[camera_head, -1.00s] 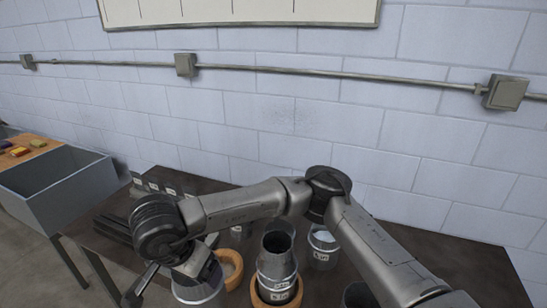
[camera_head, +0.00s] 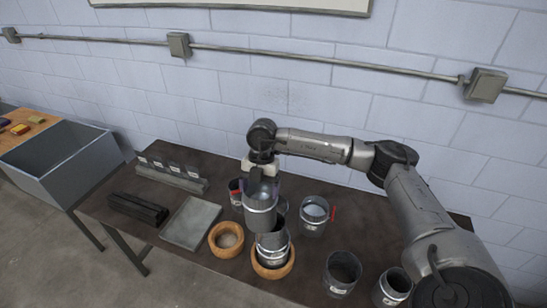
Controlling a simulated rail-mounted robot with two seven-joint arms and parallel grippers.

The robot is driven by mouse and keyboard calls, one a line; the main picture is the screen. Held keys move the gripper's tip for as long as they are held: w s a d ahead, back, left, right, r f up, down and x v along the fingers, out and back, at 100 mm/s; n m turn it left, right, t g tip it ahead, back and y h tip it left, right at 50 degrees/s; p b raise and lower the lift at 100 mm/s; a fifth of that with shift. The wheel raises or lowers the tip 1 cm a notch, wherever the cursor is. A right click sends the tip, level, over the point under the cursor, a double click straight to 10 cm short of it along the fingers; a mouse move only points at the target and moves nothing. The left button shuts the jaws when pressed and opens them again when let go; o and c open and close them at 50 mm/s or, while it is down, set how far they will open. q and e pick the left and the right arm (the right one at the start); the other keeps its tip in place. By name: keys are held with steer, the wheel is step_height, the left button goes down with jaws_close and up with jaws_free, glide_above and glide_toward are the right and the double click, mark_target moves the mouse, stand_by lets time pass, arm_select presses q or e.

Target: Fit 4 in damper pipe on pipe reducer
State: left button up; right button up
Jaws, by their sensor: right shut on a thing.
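My right gripper (camera_head: 262,180) is shut on a grey metal pipe (camera_head: 260,212) and holds it upright from above. The stack with the pipe reducer (camera_head: 273,256) stands in a wooden ring (camera_head: 289,268), with a dark open mouth facing up. The held pipe is just behind and slightly left of that mouth in the picture; whether they touch I cannot tell. It partly hides another cylinder behind it. Labels are too small to read, so I cannot confirm the held pipe's size. My left gripper is not in view.
An empty wooden ring (camera_head: 227,251) is left of the stack. Cans with red handles stand behind (camera_head: 235,193) and to the right (camera_head: 312,226). Two open cylinders (camera_head: 341,278) (camera_head: 393,290) stand at front right. A flat grey plate (camera_head: 190,222) and dark bars (camera_head: 138,208) lie left.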

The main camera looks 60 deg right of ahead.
mark_target(270, 189)
steer(key=d+r+m+p, duration=0.1)
steer(key=m, duration=0.1)
steer(key=s+d+r+m+t, duration=0.1)
steer(key=d+m, duration=0.1)
steer(key=d+r+m+p, duration=0.1)
steer(key=m, duration=0.2)
steer(key=shift+s+d+t+p, duration=0.3)
steer(key=shift+d+t+p, duration=0.05)
steer(key=shift+d+t, duration=0.05)
steer(key=shift+d+f, duration=0.1)
steer(key=shift+d, duration=0.05)
steer(key=shift+f+b, duration=0.6)
steer(key=shift+f, duration=0.15)
arm_select(q)
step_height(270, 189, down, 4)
steer(key=b, duration=0.6)
steer(key=shift+b, duration=0.3)
arm_select(e)
step_height(270, 189, down, 10)
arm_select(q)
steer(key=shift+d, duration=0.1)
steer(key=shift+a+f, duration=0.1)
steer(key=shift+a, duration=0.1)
arm_select(e)
steer(key=shift+f, duration=0.2)
